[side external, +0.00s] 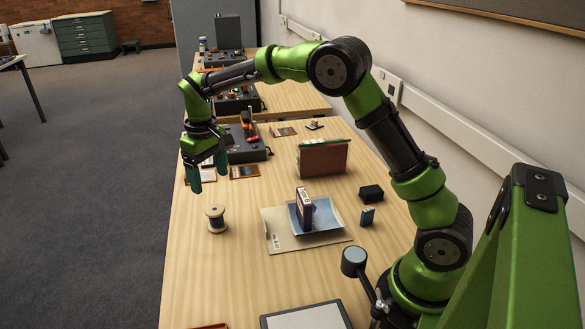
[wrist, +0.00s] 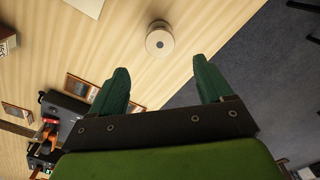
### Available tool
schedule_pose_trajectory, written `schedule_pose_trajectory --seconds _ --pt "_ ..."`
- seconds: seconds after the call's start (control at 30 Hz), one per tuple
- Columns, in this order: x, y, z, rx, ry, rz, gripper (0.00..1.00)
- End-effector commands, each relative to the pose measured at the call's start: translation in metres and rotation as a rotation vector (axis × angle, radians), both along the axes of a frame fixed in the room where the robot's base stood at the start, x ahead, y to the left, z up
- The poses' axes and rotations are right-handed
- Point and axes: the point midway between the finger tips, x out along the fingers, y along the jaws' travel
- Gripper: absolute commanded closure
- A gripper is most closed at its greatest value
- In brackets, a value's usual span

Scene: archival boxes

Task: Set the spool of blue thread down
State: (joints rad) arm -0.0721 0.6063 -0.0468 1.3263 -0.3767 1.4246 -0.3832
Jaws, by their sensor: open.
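The spool of blue thread (side external: 216,219) stands upright on the wooden table near its left edge in the side external view. In the wrist view the spool (wrist: 160,41) shows from above as a pale round flange with a dark centre hole, ahead of the fingers. My gripper (side external: 208,180) is above the table, beyond the spool and apart from it. In the wrist view my gripper (wrist: 163,82) has its two green fingers spread wide with nothing between them.
A blue tray (side external: 329,226) with a dark upright box (side external: 304,207) sits on a beige folder (side external: 283,241) right of the spool. A brown box file (side external: 323,158), a small black box (side external: 371,193) and a grey device (side external: 246,149) stand nearby. Bare table surrounds the spool.

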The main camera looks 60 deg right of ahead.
Motion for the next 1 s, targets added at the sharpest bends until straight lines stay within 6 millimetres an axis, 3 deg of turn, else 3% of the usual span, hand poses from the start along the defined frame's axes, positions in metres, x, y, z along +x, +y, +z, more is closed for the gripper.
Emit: schedule_pose_trajectory --seconds 0.17,0.3,0.5,0.7,0.8,1.0 --pt "-0.028 0.000 0.044 0.034 -0.081 -0.040 0.21" --pt "-0.075 0.002 0.086 0.084 -0.186 -0.098 0.21" --pt "-0.151 0.005 0.119 0.160 -0.341 -0.188 0.21" --pt "-0.221 0.009 0.121 0.231 -0.483 -0.272 0.21" --pt "-0.243 0.010 0.114 0.257 -0.534 -0.305 0.21" --pt "-0.263 0.011 0.104 0.282 -0.583 -0.339 0.21"
